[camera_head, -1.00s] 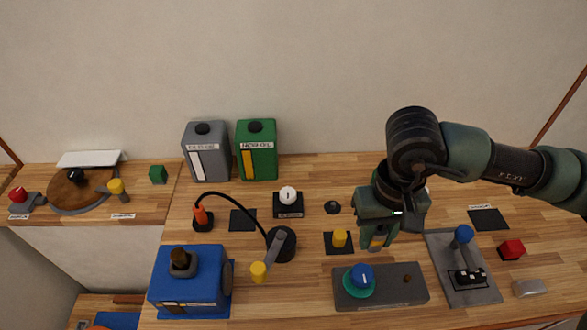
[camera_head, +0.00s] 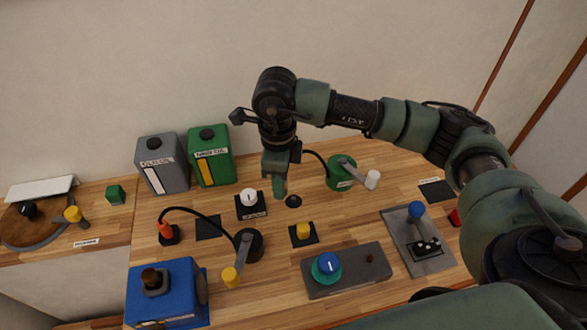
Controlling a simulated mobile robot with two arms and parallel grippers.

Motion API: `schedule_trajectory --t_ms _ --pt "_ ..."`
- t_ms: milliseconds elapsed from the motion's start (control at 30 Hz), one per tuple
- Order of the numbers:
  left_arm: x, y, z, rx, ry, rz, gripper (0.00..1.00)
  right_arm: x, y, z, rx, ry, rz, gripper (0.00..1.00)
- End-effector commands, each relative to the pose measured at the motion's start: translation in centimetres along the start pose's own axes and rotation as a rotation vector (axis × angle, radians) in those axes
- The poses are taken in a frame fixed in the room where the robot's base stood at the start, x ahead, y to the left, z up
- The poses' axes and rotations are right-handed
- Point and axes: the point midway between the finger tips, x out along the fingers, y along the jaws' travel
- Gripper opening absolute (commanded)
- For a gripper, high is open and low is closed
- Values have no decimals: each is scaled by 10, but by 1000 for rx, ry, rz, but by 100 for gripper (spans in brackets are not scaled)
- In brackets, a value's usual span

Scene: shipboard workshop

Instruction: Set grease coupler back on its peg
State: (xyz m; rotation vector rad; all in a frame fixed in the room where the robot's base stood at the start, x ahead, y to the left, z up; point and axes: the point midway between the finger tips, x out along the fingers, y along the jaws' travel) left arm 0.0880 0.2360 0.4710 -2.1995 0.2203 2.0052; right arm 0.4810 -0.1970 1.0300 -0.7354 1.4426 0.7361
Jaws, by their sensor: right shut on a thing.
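My right gripper (camera_head: 279,181) points down over the middle of the bench, shut. A black hose (camera_head: 316,157) runs from the green reel (camera_head: 341,176) to behind this gripper, so the held thing appears to be the grease coupler. The coupler itself is mostly hidden by the jaws, and I cannot tell its outline from the green fingers. A small black round piece (camera_head: 293,201) sits on the wood just below and right of the fingertips. It may be the peg; the gripper appears above it, apart. My left gripper is not in view.
An orange coupler (camera_head: 165,229) stands on a black block at left, hosed to a black reel (camera_head: 248,246). A white-knobbed block (camera_head: 249,207) stands left of the gripper. A yellow knob (camera_head: 303,231) and grey panel (camera_head: 346,272) lie in front. Two cans (camera_head: 210,160) stand behind left.

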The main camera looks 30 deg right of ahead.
Motion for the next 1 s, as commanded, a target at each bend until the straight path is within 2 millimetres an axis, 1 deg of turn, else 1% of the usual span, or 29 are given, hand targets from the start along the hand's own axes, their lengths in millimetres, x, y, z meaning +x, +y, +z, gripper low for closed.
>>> schedule_trajectory --t_ms 33,100,467,800,900,1000 --pt "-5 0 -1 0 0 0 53 -1 -4 1 122 1 3 0" --pt "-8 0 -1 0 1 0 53 1 -11 3 298 1 2 0" --pt "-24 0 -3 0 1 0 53 14 -40 4 1203 3 1 0" --pt "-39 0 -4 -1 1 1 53 34 -63 -4 2054 3 0 0" --pt "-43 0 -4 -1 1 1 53 40 -68 -9 2287 4 -1 0" --pt "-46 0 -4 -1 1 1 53 46 -72 -13 2482 2 -2 0"
